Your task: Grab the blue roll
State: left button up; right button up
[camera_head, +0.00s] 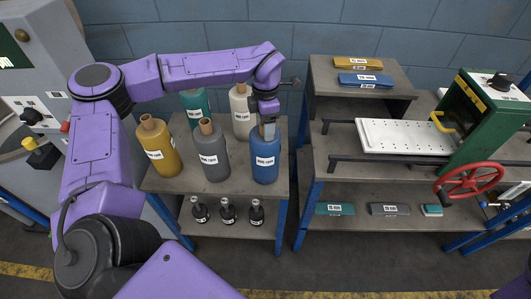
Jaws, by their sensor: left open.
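The blue roll (265,170) stands upright with a white label at the front right of the small table's top shelf. My left arm reaches over the rolls from the left, and its gripper (267,126) points down at the top of the blue roll. The gripper is open. It covers the roll's top end, so I cannot tell whether the fingers are around the core or touch it. My right gripper is not in view.
A yellow roll (160,158), grey roll (213,167), teal roll (194,103) and cream roll (240,122) stand close by. Dark bottles (228,211) are on the lower shelf (215,229). At right are a workbench (350,106) and a red handwheel (470,180).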

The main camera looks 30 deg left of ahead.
pick_arm(q)
jog(key=shift+s+r, duration=0.1)
jog(key=shift+s, duration=0.05)
grip_shut()
jog(key=shift+r, duration=0.1)
